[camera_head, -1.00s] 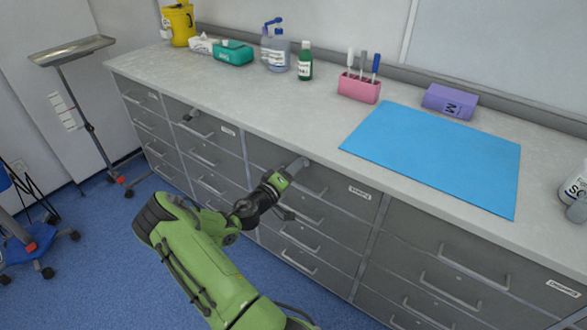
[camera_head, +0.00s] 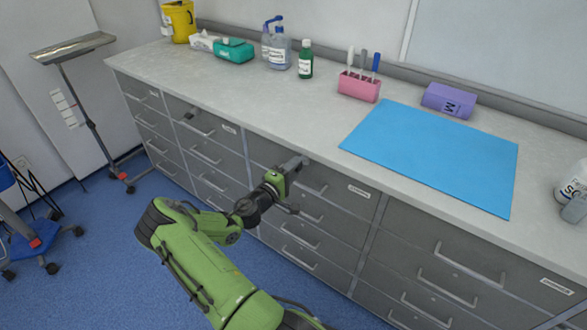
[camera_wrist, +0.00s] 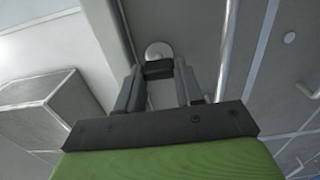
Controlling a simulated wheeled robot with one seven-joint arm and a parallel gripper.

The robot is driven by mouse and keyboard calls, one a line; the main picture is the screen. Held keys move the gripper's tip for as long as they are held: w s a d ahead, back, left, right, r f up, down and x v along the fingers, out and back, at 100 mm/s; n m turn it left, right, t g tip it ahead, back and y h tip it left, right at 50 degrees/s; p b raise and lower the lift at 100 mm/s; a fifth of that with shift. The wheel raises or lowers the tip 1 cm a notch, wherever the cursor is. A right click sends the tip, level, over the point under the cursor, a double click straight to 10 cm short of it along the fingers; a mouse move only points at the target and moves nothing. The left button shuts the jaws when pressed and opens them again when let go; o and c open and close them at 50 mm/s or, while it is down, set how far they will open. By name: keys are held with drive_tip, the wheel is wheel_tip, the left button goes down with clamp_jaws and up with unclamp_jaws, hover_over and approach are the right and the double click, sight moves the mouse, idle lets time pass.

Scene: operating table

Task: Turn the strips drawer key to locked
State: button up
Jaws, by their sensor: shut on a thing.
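The drawer with the key is the top drawer (camera_head: 320,184) under the middle of the counter. It has a bar handle and a small label, too small to read. My gripper (camera_head: 299,162) is at its upper left part, left of the handle, and hides the key there. In the wrist view, my gripper (camera_wrist: 158,72) is shut on a small dark piece, the key (camera_wrist: 158,68). The key stands in front of a round pale lock face (camera_wrist: 158,49) on the grey drawer front. The lock's exact angle cannot be told.
The counter (camera_head: 250,103) overhangs just above my gripper. A grey boxy shape (camera_wrist: 45,112) is at the wrist view's left.

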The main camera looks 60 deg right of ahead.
drive_tip(key=shift+r, duration=0.1)
drive_tip(key=o, duration=1)
drive_tip(key=shift+d, duration=0.1)
drive_tip(key=shift+o, duration=0.2)
drive_tip(key=w+a+p, duration=0.1)
drive_tip(key=w+a, duration=0.1)
drive_tip(key=a, duration=1.3)
drive_tip(key=shift+w+a+p, duration=0.25)
drive_tip(key=shift+a+p, duration=0.05)
drive_tip(key=shift+p, duration=0.05)
